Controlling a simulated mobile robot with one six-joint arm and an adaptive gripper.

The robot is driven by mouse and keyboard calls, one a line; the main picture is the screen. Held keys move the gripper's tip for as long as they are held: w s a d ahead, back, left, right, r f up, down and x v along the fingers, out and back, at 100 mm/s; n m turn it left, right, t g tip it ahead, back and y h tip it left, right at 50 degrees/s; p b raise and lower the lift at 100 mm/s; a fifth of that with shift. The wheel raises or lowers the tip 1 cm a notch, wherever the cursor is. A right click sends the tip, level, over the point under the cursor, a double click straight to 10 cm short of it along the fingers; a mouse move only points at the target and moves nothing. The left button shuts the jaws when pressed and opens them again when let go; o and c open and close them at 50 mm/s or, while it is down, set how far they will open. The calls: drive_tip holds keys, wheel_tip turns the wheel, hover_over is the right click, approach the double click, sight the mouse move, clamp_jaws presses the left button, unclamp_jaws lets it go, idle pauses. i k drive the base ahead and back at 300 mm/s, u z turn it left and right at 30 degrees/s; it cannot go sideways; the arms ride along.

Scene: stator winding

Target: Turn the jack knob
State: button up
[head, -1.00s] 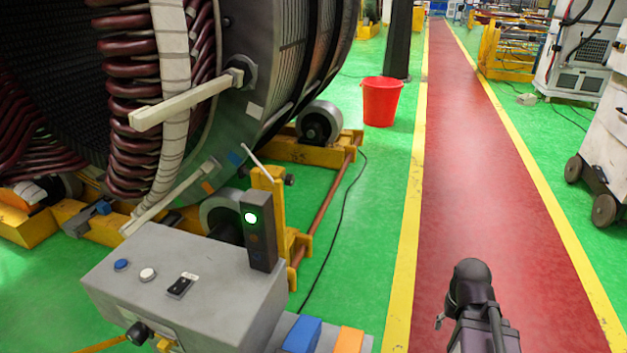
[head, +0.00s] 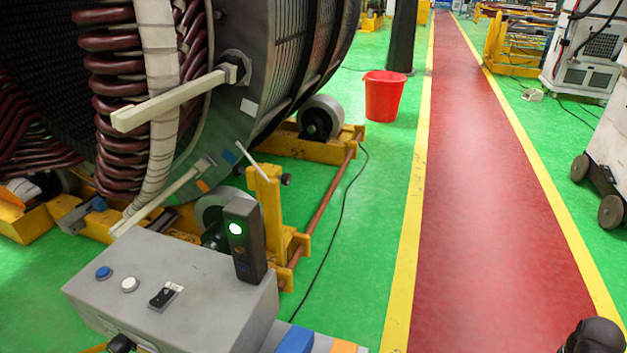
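A grey control box (head: 215,295) stands at the lower left. Its top has a blue button (head: 103,272), a white button (head: 129,284) and a black switch (head: 163,297). A black knob (head: 120,344) on its front face is cut by the bottom edge. Another small dark knob (head: 286,180) sits on the side of a yellow post (head: 265,205) behind the box. I cannot tell which is the jack knob. A dark rounded part of my arm shows at the bottom right corner, well apart from both. My gripper is not in view.
A dark signal post (head: 243,250) with a lit green lamp stands on the box. The large stator (head: 235,120) rests on yellow roller supports behind. A red bucket (head: 384,97) and a black cable lie beyond. The red walkway (head: 480,200) is clear; a white cabinet stands right.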

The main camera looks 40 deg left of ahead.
sight(285, 178)
drive_tip(key=z, duration=0.8)
drive_tip(key=i, duration=1.4)
drive_tip(key=u, duration=3.8)
drive_tip(key=i, duration=0.1)
drive_tip(key=z, duration=1.5)
